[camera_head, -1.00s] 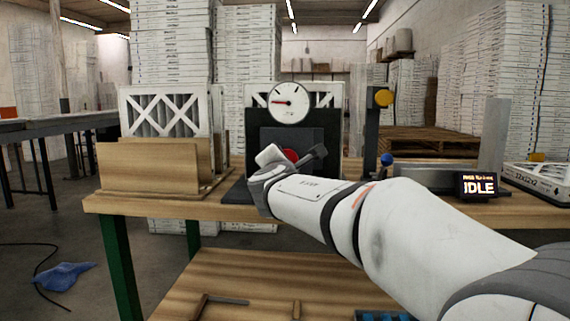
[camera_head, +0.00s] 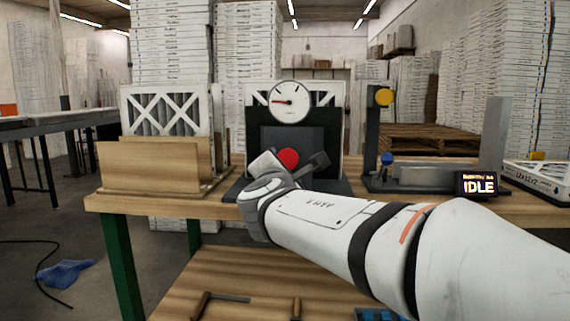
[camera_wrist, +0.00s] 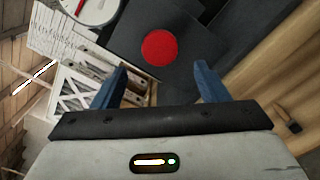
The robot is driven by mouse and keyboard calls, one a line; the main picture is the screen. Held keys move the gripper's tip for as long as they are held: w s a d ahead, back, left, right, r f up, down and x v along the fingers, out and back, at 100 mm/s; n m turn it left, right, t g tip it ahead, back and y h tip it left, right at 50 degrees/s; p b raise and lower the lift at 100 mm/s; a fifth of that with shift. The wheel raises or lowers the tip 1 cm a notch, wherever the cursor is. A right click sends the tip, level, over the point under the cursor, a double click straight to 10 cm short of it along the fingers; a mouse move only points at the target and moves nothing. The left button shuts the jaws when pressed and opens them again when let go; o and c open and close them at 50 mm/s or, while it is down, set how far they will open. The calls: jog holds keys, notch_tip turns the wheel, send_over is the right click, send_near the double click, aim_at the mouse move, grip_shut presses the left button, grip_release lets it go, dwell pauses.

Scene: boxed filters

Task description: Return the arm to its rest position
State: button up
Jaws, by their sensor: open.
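My gripper shows in the wrist view (camera_wrist: 160,88) with its two blue fingers apart and nothing between them. A red round button (camera_wrist: 159,47) on a dark panel lies beyond the fingertips and apart from them. In the head view my arm reaches in from the lower right, and its wrist end is in front of the dark gauge stand (camera_head: 330,150). The red button (camera_head: 289,157) shows just above my wrist there. My fingers are mostly hidden in the head view.
A wooden holder (camera_head: 150,168) with white-framed filters (camera_head: 165,110) stands at the bench's left. A device with an IDLE display (camera_head: 478,184) and a boxed filter (camera_head: 540,178) stand at right. Tools (camera_head: 225,299) lie on the lower shelf. A blue cloth (camera_head: 66,272) lies on the floor.

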jog(key=shift+s, duration=0.4)
jog(key=s+d+m+g+h+p, duration=0.2)
jog(key=s+d+m+g+p, duration=0.3)
jog(key=d+m+p, duration=0.35)
jog(key=s+d+m+g+h+p, duration=0.2)
jog(key=s+d+m+g+p, duration=0.3)
jog(key=d+p, duration=0.55)
jog(key=s+m+g+y+p, duration=0.4)
jog(key=s+m+p, duration=0.8)
jog(key=s, duration=0.4)
jog(key=shift+s+d+r+g+y+p, duration=0.2)
jog(key=shift+r+g+y+p, duration=0.15)
jog(key=shift+g+p, duration=0.3)
